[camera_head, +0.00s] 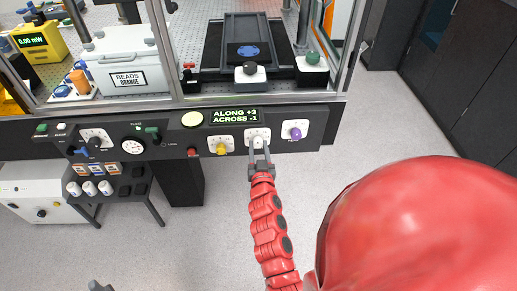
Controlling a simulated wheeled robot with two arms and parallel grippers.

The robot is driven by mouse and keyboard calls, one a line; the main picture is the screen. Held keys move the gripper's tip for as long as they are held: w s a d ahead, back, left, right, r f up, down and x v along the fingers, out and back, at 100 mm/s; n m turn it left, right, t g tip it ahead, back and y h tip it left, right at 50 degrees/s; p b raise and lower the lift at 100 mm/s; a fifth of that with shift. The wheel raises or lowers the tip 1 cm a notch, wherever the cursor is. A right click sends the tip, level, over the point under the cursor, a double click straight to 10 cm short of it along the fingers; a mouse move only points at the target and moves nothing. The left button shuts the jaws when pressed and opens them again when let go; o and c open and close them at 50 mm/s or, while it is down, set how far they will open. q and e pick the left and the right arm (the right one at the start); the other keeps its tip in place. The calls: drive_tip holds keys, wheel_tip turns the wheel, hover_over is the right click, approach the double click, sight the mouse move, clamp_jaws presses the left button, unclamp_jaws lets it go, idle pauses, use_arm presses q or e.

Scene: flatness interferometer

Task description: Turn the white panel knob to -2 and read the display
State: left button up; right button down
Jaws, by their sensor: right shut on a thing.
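The white panel knob (258,134) sits on a white plate on the dark front panel, between a yellow knob (221,149) and a purple knob (295,133). My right gripper (259,150) reaches up from below and is shut on the white knob, with its fingers partly hiding it. The display (236,115) above glows green; it reads ACROSS -1, and the line above seems to read ALONG +3. A small grey part at the bottom edge at left may be my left gripper (98,286); its jaws cannot be made out.
Behind the panel is a framed enclosure with a black knob (250,69) and a green knob (313,58). The floor at right is clear.

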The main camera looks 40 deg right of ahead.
drive_tip(key=n+b, duration=0.2)
drive_tip(key=n, duration=0.2)
drive_tip(key=shift+a+f+b, duration=0.1)
drive_tip(key=shift+f+b, duration=0.05)
drive_tip(key=shift+b, duration=0.25)
drive_tip(key=n+b, duration=0.1)
drive_tip(key=n, duration=0.2)
drive_tip(key=shift+n, duration=0.4)
drive_tip(key=n+b, duration=0.1)
drive_tip(key=n, duration=0.3)
drive_tip(key=shift+r, duration=0.2)
drive_tip(key=shift+n, duration=2.5)
drive_tip(key=shift+c, duration=2.1)
unclamp_jaws()
